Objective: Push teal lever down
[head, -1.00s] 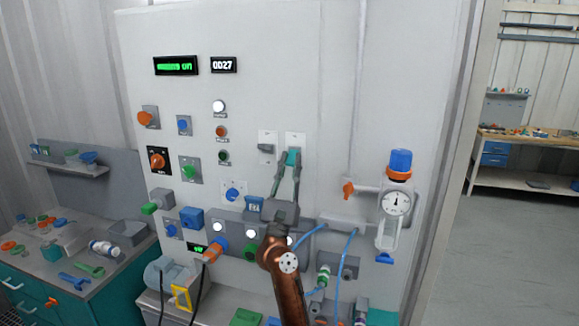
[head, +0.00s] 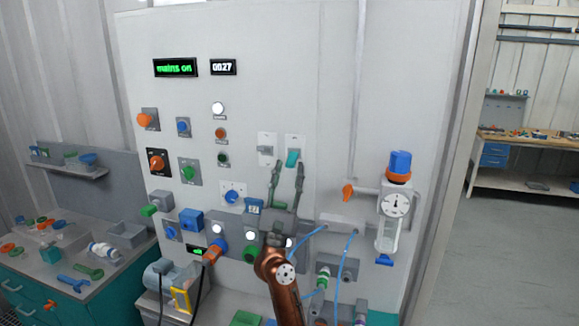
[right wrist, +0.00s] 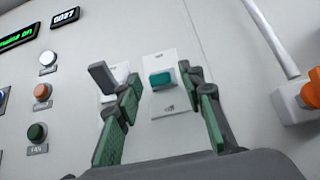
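The teal lever (head: 293,157) sits on a white switch plate on the grey panel. In the head view it shows over the lower part of its plate, and it also shows in the right wrist view (right wrist: 161,79). My right gripper (head: 286,167) is open and empty, with its two green-padded fingers spread just below the lever. In the right wrist view the fingers (right wrist: 158,80) stand either side of the teal lever, with a gap to it on each side. My left gripper is not in view.
A grey lever (head: 265,150) on its own plate is just left of the teal one, close to my left finger in the wrist view. An orange-handled valve (head: 348,192) and a gauge (head: 396,204) are to the right. Blue hoses (head: 345,258) hang below.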

